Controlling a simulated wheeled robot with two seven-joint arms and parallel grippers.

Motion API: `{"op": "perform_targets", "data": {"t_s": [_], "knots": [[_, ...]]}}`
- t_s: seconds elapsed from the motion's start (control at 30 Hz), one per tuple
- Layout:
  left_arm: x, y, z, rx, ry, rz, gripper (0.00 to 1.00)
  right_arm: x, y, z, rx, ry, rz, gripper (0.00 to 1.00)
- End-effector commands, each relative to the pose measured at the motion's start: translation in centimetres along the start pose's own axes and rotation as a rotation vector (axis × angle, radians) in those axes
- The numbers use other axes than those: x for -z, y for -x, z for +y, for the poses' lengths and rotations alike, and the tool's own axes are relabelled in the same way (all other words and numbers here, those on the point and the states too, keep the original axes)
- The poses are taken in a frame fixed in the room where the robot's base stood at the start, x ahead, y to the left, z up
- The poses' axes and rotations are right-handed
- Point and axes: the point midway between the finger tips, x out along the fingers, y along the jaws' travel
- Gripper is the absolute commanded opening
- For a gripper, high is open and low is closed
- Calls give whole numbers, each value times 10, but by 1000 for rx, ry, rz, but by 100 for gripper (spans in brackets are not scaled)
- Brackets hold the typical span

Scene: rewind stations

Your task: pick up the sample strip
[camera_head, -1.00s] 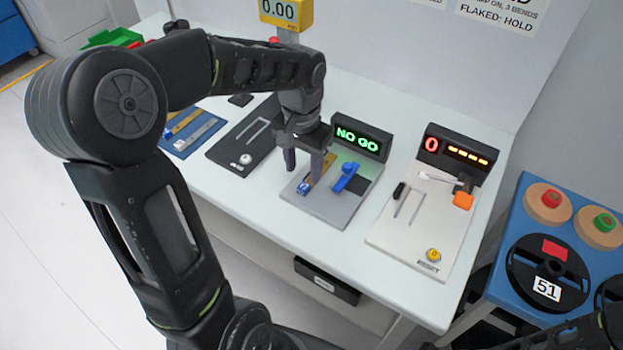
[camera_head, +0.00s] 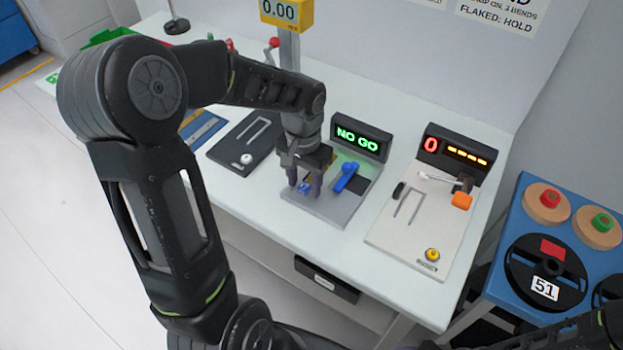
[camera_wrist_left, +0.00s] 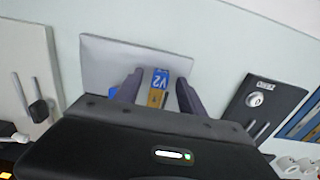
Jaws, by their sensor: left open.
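The sample strip, gold with a blue end marked V2, shows in the left wrist view (camera_wrist_left: 158,80). It lies on the grey plate of the NO GO station (camera_head: 335,212). In the head view only its blue end (camera_head: 305,187) shows between my fingers; the rest is hidden by the gripper. My left gripper (camera_head: 303,189) is open and low over the plate, with one finger on each side of the strip. In the left wrist view the left gripper's fingers (camera_wrist_left: 159,77) stand apart from the strip, with gaps on both sides. My right gripper is not in view.
A blue lever (camera_head: 346,177) stands close to the right of my left gripper. The NO GO display (camera_head: 362,139) rises behind it. A dark station (camera_head: 232,160) is to the left and a white station with a RESET button (camera_head: 400,240) to the right.

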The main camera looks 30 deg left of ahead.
Motion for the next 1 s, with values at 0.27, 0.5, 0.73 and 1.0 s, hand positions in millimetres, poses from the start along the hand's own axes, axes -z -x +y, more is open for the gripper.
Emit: {"op": "perform_targets", "data": {"t_s": [0.27,0.5,0.73,1.0], "knots": [[0,0,0,0,0,0,47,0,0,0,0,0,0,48],[0,0,0,0,0,0,35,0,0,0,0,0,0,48],[0,0,0,0,0,0,16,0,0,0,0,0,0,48],[0,0,0,0,0,0,0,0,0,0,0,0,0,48]]}}
